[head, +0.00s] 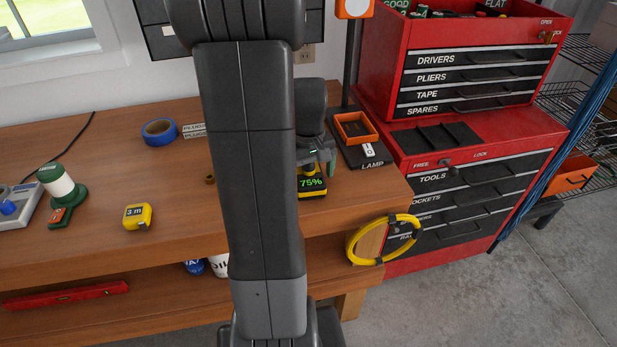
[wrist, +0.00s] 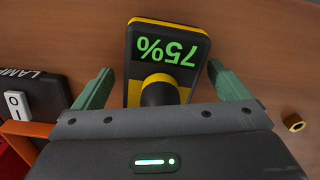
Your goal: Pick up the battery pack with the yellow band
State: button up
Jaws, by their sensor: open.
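The battery pack (wrist: 152,32) is black with a yellow band and a green 75% display. In the wrist view it lies between the two green fingers of my gripper (wrist: 150,88), which are open on either side of it with small gaps visible. The gripper body hides its near end. In the head view the battery pack (head: 312,186) sits on the right part of the workbench near the front edge, with my gripper (head: 317,160) right over it. My arm hides part of the bench to the left of it.
A lamp base (head: 364,153) with an orange tray (head: 355,129) stands close to the right. A small brass ring (wrist: 293,122) lies near the gripper. A yellow tape measure (head: 137,216) and blue tape roll (head: 159,131) lie further left. A red tool chest (head: 480,150) stands right.

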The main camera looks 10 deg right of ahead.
jog(key=c, duration=1.3)
jog(key=shift+c, duration=0.2)
jog(key=shift+r, duration=0.15)
